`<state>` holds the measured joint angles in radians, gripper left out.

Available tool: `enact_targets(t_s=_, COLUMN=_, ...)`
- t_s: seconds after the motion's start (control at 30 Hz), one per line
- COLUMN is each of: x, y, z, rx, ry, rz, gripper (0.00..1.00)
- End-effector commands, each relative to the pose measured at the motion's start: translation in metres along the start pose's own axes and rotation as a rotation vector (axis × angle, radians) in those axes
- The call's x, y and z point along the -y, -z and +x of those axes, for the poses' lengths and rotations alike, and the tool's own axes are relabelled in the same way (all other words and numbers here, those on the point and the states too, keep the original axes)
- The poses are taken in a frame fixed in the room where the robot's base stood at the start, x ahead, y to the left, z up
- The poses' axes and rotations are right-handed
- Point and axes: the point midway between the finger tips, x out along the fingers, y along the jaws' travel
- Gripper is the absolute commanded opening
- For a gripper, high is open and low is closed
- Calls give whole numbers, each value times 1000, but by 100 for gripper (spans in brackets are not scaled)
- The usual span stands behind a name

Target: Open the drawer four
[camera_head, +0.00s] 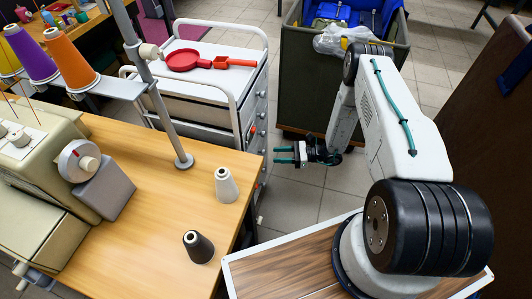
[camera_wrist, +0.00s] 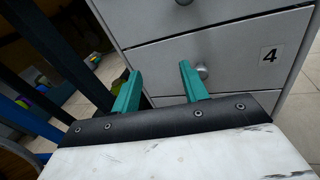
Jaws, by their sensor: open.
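A white drawer cabinet (camera_head: 208,97) on a wheeled frame stands beyond the wooden table, its drawer fronts facing right in the head view. In the wrist view, drawer four (camera_wrist: 235,55) is a grey front with a "4" label (camera_wrist: 270,55) at its right and a round metal knob (camera_wrist: 202,72). The drawer looks shut. My gripper (camera_head: 285,155) is open, with its teal fingers pointing at the cabinet's front. In the wrist view the gripper (camera_wrist: 158,88) is in front of the drawer, and the knob shows just beyond and right of its right finger. Nothing is between the fingers.
A wooden table (camera_head: 150,150) with a sewing machine (camera_head: 50,180), a white cone (camera_head: 226,186) and a black cone (camera_head: 198,246) is left of my arm. A dark green bin (camera_head: 300,80) stands behind my arm. Tiled floor is free between cabinet and bin.

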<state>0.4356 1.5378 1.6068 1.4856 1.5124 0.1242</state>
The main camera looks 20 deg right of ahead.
Motion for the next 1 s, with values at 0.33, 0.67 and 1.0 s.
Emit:
enact_targets(t_s=0.33, x=40, y=53, z=-6, rx=102, ry=264, rz=77, gripper=44)
enact_targets(t_s=0.67, x=52, y=48, z=42, rx=102, ry=263, rz=76, gripper=44)
enact_targets(t_s=1.0, x=59, y=46, z=64, rx=102, ry=266, rz=77, gripper=44)
